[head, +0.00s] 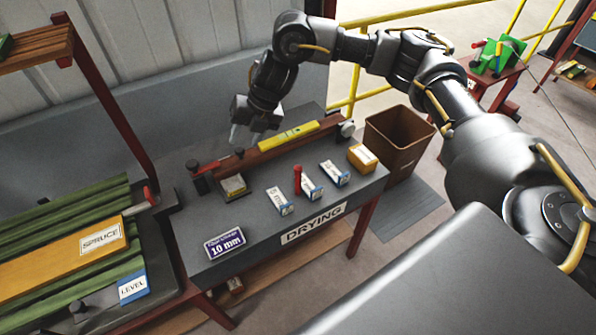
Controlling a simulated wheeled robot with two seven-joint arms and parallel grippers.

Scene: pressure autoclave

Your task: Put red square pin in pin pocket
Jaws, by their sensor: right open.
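A red pin (297,178) stands upright on the grey table marked DRYING (255,238), beside the middle of several small white-and-blue labelled blocks (310,190). Its cross-section is too small to make out. My right gripper (246,139) is open and empty, pointing down over the back of the table, to the left of and behind the pin. I cannot tell for sure which thing is the pin pocket. My left gripper is not in view.
A reddish-brown beam with a yellow level (288,137) lies along the table's back. A brown bin (400,143) stands to the right. A rack with SPRUCE boards (62,258) is at left.

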